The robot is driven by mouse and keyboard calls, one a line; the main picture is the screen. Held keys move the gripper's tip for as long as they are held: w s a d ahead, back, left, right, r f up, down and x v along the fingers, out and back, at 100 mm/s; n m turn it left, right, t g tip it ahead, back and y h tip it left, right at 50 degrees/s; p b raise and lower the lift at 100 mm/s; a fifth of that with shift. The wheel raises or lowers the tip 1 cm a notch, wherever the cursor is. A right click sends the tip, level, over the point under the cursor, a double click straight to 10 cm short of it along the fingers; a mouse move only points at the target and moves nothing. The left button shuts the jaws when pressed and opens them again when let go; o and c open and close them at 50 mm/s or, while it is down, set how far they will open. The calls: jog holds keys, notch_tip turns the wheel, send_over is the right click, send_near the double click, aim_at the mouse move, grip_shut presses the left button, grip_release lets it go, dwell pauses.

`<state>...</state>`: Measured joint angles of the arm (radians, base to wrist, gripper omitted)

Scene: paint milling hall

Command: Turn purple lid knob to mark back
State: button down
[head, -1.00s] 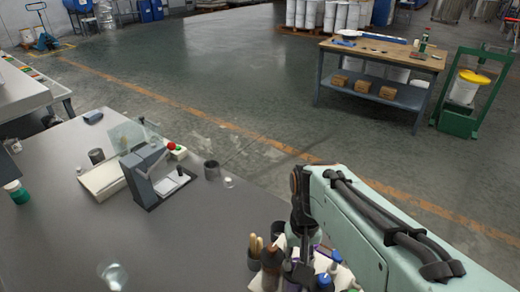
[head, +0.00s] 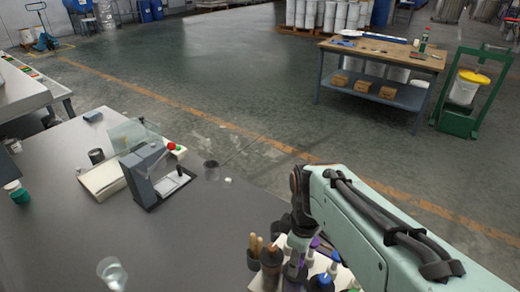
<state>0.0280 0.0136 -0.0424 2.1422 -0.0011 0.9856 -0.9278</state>
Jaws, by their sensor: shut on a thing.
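My gripper (head: 294,264) points down among bottles at the bottom centre, near the table's edge. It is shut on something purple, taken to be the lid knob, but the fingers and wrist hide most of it. A bit of purple (head: 316,242) shows just right of the wrist. The mark on the lid cannot be made out.
A brown bottle (head: 271,262) and a cup of wooden handles (head: 255,250) stand close left of my gripper. Bottles with blue tips (head: 333,264) crowd its right. A grey bench device (head: 154,178) and a clear cup (head: 112,272) stand left. The mid-table (head: 190,235) is clear.

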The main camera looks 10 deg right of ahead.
jog(key=shift+n, duration=0.9)
jog(key=c, duration=0.9)
grip_release()
jog(key=shift+r, duration=0.1)
notch_tip(320, 180, up, 12)
jog(key=shift+f, duration=0.1)
